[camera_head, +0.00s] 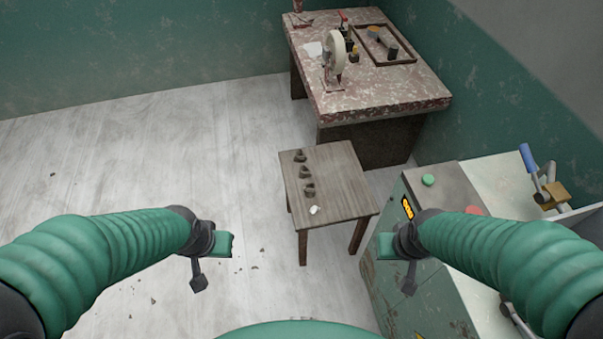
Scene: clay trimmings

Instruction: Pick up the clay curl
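Several small dark grey clay pieces stand in a row on the small wooden table: a far one (300,156), a middle one (304,171) and a near one (309,190). They look like curled trimmings, but they are too small to tell their exact shape. A small white lump (314,210) lies at the table's near edge. My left gripper (211,262) hangs left of the small table, apart from it. My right gripper (398,262) hangs to its right, in front of the green cabinet. Neither gripper visibly holds anything; their finger gaps are unclear.
The small wooden table (345,186) stands on a pale floor (130,160) with dark crumbs. Behind it is a larger stained workbench (395,92) with a wheel-like tool (336,52) and a framed tray (408,58). A green cabinet (385,285) with buttons and levers blocks the right.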

